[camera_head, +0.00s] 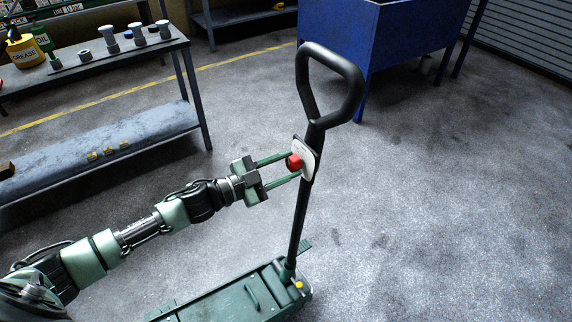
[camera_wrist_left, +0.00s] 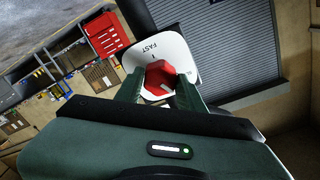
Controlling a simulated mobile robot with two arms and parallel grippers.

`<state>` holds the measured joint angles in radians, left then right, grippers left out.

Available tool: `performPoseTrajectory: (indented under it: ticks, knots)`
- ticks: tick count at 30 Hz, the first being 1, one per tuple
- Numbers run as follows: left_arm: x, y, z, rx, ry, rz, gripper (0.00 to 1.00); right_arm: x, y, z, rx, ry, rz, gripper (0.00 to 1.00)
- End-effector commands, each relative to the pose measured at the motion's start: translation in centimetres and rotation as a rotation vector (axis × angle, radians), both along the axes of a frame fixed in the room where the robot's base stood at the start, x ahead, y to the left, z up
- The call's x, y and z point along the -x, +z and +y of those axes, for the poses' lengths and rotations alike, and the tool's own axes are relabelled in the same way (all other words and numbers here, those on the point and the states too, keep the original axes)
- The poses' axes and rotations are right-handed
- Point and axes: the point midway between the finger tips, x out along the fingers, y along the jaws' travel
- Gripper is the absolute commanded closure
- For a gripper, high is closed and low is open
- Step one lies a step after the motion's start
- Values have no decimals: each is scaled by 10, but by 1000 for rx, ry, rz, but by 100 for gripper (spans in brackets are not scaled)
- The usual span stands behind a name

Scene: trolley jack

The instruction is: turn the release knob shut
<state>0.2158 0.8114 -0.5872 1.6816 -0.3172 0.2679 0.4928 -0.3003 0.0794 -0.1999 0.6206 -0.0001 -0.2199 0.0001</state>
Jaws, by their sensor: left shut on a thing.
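The red release knob (camera_head: 294,162) sits on a pale plate (camera_head: 309,160) fixed to the black handle shaft (camera_head: 300,215) of the trolley jack. My left gripper (camera_head: 289,165) reaches in from the left, and its two green fingers are shut on the knob. In the left wrist view the red knob (camera_wrist_left: 160,78) lies between the fingertips (camera_wrist_left: 160,88). The white plate (camera_wrist_left: 172,55) behind it carries the word "FAST"; its lower part is hidden by the fingers. The green jack body (camera_head: 235,297) stands on the floor below. My right gripper does not show.
A blue bin on legs (camera_head: 385,35) stands behind the handle. A shelf bench (camera_head: 100,62) with bottles and several fittings is at the upper left. The grey floor (camera_head: 450,200) to the right of the jack is clear.

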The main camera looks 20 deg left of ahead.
Motion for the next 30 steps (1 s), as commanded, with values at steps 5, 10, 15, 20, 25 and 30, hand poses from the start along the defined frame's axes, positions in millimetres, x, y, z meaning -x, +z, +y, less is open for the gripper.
performPoseTrajectory:
  ticks: [5, 10, 15, 20, 25, 30]
  knots:
    - [0, 1, 0, -123, -17, -96, 100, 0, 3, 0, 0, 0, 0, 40]
    - [0, 1, 0, -221, -29, -172, 100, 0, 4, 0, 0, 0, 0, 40]
    - [0, 1, 0, -291, -39, -228, 100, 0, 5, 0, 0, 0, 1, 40]
    - [0, 1, 0, -333, -45, -261, 100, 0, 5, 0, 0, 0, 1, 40]
    - [0, 0, 0, -354, -48, -277, 100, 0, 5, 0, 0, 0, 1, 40]
    - [0, 0, 0, -361, -49, -282, 100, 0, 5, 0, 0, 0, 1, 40]
